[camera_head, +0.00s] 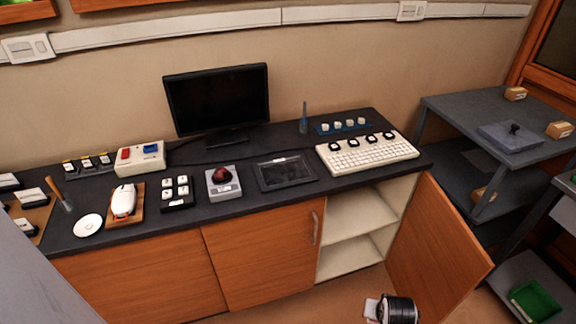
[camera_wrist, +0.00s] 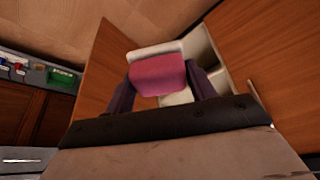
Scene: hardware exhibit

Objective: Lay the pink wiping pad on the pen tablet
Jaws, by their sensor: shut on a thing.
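The pen tablet (camera_head: 285,172) is a flat dark slab with a paler frame, lying on the dark counter between the red trackball and the white keyboard. My gripper (camera_wrist: 162,85) is shut on the pink wiping pad (camera_wrist: 158,75), which has a white layer along its far edge and sits between the two dark fingers. In the head view my gripper shows at the bottom edge, low in front of the cabinet and well apart from the tablet. A white piece beside it there may be the pad; its pink side is hidden.
An orange-brown cabinet door (camera_head: 435,245) stands open to the right of the gripper, beside open white shelves (camera_head: 350,255). The trackball (camera_head: 223,182) and keyboard (camera_head: 367,153) flank the tablet closely. A monitor (camera_head: 217,100) stands behind. A grey shelf unit (camera_head: 465,105) is at right.

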